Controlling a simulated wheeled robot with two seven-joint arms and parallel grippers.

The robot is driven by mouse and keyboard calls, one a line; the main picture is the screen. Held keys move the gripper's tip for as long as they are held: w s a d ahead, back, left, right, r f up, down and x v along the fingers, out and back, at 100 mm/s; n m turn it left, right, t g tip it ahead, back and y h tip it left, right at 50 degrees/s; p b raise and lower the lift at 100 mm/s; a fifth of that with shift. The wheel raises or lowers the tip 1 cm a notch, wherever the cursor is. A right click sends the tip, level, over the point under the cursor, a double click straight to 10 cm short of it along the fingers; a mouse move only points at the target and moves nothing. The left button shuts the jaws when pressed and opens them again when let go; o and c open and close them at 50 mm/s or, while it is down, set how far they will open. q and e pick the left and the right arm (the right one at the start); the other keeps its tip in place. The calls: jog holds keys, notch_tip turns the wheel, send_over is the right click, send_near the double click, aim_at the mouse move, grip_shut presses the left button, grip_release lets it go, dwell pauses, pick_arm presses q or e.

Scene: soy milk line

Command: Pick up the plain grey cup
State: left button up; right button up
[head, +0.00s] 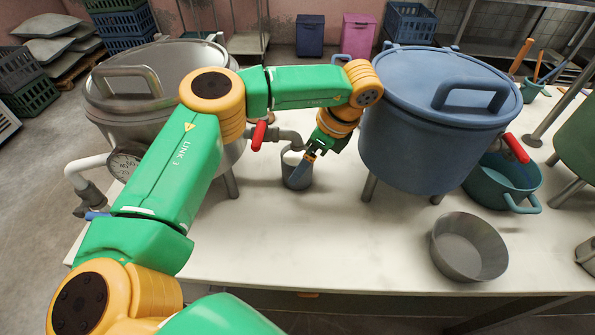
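The plain grey cup (297,183) stands upright on the pale table, between the steel pot and the blue pot. Something white shows at its mouth. My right gripper is out of view.
A steel pot (150,70) with a red-handled tap (259,135) stands left of the cup. A blue lidded pot (412,150) stands right. A grey bowl (468,247) and a teal pot (500,185) are further right. The table front (330,245) is clear.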

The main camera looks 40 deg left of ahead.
pick_arm(q)
jog(key=x, duration=0.4)
jog(key=shift+w+a+f, duration=0.15)
jog(key=shift+a+f, duration=0.1)
jog(key=shift+a, duration=0.1)
jog(key=c, duration=1.4)
jog(key=shift+c, duration=0.2)
jog(key=shift+w+r+p, duration=0.1)
jog(key=shift+r+p, duration=0.05)
jog(key=shift+p, duration=0.15)
